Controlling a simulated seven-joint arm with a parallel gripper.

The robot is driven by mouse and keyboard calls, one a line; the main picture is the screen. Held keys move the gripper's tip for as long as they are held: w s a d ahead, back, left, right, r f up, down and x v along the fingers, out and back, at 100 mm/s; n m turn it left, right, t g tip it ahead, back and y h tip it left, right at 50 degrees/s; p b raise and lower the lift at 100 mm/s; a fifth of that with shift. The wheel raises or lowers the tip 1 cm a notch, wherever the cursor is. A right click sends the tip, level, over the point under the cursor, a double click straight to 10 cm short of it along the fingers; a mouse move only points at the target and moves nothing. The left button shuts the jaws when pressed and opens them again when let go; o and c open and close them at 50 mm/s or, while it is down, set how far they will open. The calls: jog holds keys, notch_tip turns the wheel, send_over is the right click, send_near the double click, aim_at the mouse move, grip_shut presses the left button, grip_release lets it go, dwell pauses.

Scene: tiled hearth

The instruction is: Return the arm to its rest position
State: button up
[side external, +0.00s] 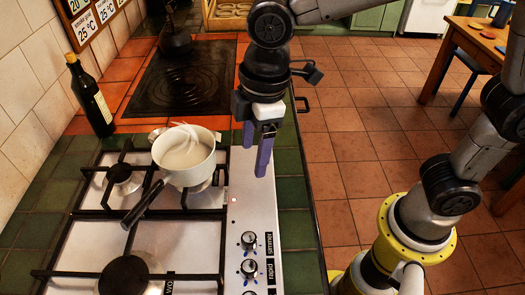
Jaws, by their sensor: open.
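My gripper (257,150) hangs over the right side of the gas hob, fingers pointing down. Its two purple-blue fingers stand apart and nothing shows between them. A white saucepan (186,165) with a long dark handle sits on a back burner of the hob, just left of my gripper and apart from it. A pale, steam-like plume rises from the pan.
The gas hob (238,255) has black grates and a row of knobs (249,241). A dark bottle (91,97) stands by the tiled wall. A dark kettle (175,38) stands behind the black hotplate (181,85). A wooden table (470,42) is at the upper right.

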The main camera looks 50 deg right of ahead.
jog(key=s+d+r+m+t, duration=0.1)
jog(key=s+d+r+m, duration=0.15)
jog(key=d, duration=0.45)
jog(key=s+d+r+m+t, duration=0.1)
jog(key=d+r+m+t, duration=0.2)
jog(key=d, duration=0.5)
jog(key=s+d+f+m, duration=0.3)
jog(key=s+d+m, duration=0.3)
jog(key=s, duration=0.3)
jog(key=shift+f+m+h, duration=0.15)
jog(key=shift+m+h, duration=0.25)
jog(key=shift+m, duration=0.25)
